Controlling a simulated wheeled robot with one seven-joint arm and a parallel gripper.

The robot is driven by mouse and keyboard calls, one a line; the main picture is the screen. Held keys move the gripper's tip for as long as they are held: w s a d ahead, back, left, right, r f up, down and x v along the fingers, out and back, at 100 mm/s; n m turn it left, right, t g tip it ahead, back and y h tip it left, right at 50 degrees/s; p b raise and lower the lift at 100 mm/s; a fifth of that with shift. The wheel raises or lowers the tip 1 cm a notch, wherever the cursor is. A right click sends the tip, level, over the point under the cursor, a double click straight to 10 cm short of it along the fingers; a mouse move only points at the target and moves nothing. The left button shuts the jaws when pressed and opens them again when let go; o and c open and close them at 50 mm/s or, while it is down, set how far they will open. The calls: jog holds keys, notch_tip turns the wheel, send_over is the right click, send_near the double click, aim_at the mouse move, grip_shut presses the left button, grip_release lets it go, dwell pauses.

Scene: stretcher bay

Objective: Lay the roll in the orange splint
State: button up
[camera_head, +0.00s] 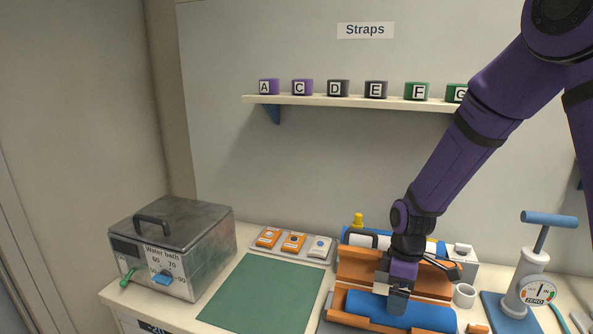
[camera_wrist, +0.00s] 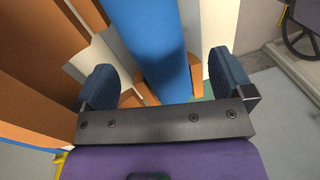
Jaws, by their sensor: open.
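A blue roll (camera_head: 420,314) lies lengthwise in the nearer of two orange, trough-like pieces (camera_head: 340,295) on the bench. The other orange piece (camera_head: 362,266) stands just behind it, its wall rising higher. I cannot tell for sure which of the two is the splint. My gripper (camera_head: 397,297) is open and points down at the left part of the roll. In the wrist view the roll (camera_wrist: 148,40) passes between the two spread fingers of my gripper (camera_wrist: 160,82), with gaps on both sides. The gripper hides part of the roll and the rear piece in the head view.
A metal water bath (camera_head: 175,245) stands at the left, with a bare green mat (camera_head: 262,292) beside it. A tray of small parts (camera_head: 293,243) lies behind. A white cup (camera_head: 464,295) and a blue-handled pump (camera_head: 530,285) stand right. A strap shelf (camera_head: 350,102) hangs above.

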notch_tip(320, 180, up, 9)
jog(key=w, duration=0.1)
jog(key=shift+w+d, duration=0.15)
jog(key=shift+d, duration=0.1)
jog(key=shift+r, duration=0.15)
jog(key=s+d+r+m+t, duration=0.4)
jog(key=s+r+m, duration=0.3)
jog(key=s+r, duration=0.5)
jog(key=s+d+r+m+t, duration=0.3)
jog(key=s+r+m, duration=0.3)
jog(key=s, duration=0.5)
jog(key=shift+r+h, duration=0.4)
jog(key=shift+r, duration=0.15)
dwell(0.5)
